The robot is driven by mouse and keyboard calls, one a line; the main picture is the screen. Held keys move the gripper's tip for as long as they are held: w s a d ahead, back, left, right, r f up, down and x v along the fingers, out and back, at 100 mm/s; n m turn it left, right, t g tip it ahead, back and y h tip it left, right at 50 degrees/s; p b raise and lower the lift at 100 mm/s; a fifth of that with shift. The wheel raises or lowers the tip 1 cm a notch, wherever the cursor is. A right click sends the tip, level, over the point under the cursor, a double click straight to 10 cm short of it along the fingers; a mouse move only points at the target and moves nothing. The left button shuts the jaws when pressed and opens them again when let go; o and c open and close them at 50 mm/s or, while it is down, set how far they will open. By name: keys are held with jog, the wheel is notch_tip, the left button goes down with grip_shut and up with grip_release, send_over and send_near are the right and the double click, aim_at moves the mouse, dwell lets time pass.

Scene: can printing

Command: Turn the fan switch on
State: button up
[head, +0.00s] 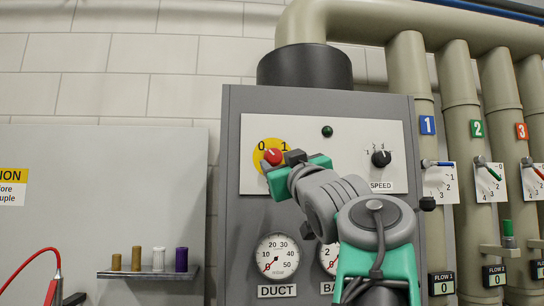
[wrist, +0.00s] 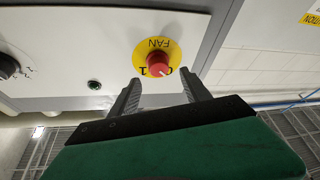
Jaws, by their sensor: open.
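The fan switch is a red knob (head: 273,157) on a round yellow plate marked 0 and 1, on the upper left of the grey control panel (head: 232,215). Its white mark points toward the 0. In the wrist view the knob (wrist: 157,63) appears upside down, with the word FAN on its plate. My gripper (wrist: 161,76) is open, with one fingertip on each side just short of the knob. No contact shows. In the head view my gripper (head: 284,158) comes from the right and partly covers the plate.
A black SPEED knob (head: 381,158) and a dark green lamp (head: 327,131) sit right of the switch. A DUCT gauge (head: 277,256) lies below. Numbered pipes with levers stand at the right. A small shelf (head: 150,274) with several cylinders is at the left.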

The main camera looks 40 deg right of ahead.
aim_at(275, 156)
jog(key=p+x, duration=0.1)
jog(key=x, duration=0.4)
jog(key=shift+s+d+f+p, duration=0.1)
jog(key=shift+d+p, duration=0.05)
jog(key=shift+p, duration=0.2)
jog(key=shift+c, duration=0.5)
grip_shut()
